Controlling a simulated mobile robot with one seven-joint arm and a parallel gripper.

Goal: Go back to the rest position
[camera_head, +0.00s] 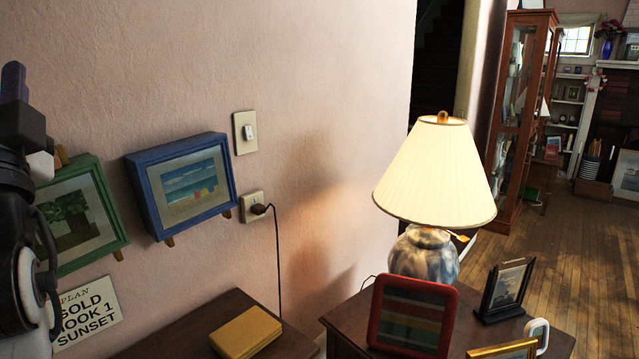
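My arm stands at the left edge of the head view, dark with a pale section lower down, in front of part of the wall and the green picture. Its upper dark end, which looks like my gripper (24,125), is cut by the picture edge. I cannot make out both fingertips, nor whether they are apart or hold anything. The green-framed picture (105,205) hangs on the wall just right of my arm, partly hidden by it. The blue-framed picture (230,172) hangs tilted to its right, above small wooden pegs.
A sign (88,318) is below the green frame. A yellow box or book (246,333) lies on a dark surface (170,340). A lit lamp (435,170), a red frame (376,310) and a black frame (505,290) stand on another table (352,312). Wooden floor (580,260) is open at right.

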